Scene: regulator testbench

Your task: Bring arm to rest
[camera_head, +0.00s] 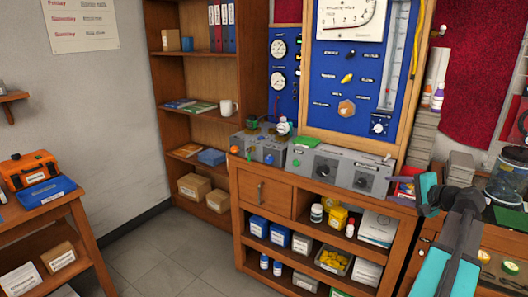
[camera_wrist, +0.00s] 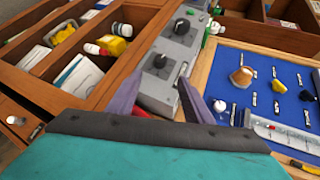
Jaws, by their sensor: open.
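My gripper (camera_wrist: 160,100) shows in the wrist view with its two grey-purple fingers spread apart and nothing between them. Beyond the fingers lies the grey control box (camera_wrist: 168,60) with black knobs. In the head view my teal and dark arm reaches up from the lower right, in front of the bench's right end. The grey control box (camera_head: 340,170) stands on the wooden bench (camera_head: 262,195), left of the arm.
The blue gauge panel (camera_head: 350,62) stands behind the control box. Shelves under the bench hold boxes, bottles and a bin. A wooden bookshelf (camera_head: 167,100) stands at the back left. A side table with an orange case (camera_head: 30,170) is at left. The floor (camera_head: 150,255) between is clear.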

